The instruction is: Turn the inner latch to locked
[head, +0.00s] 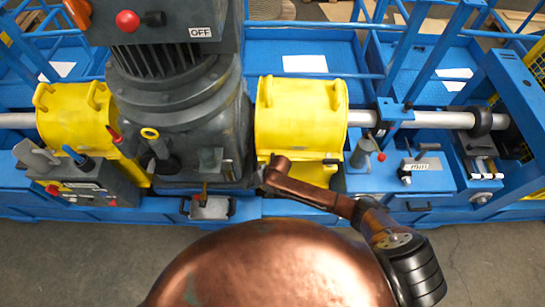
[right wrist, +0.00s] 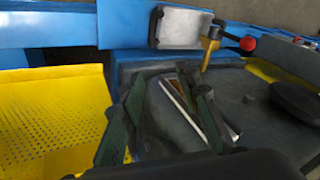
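I cannot tell for certain which part is the inner latch. A small metal fitting (head: 228,170) sits on the dark motor housing, left of the right yellow guard (head: 300,115). In the right wrist view, a bright metal strip (right wrist: 178,93) lies on the dark housing near my fingers. My right gripper (head: 262,182) is at the lower left corner of that guard, just right of the fitting. Its dark green fingers (right wrist: 168,92) are spread apart, with nothing visibly clamped. Contact with the strip cannot be judged. My left gripper is not in view.
A brass lever (head: 205,190) stands by a grey plate (head: 210,209) with black handles at the front edge; they also show in the right wrist view (right wrist: 210,46). A control box (head: 75,180) is at left.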

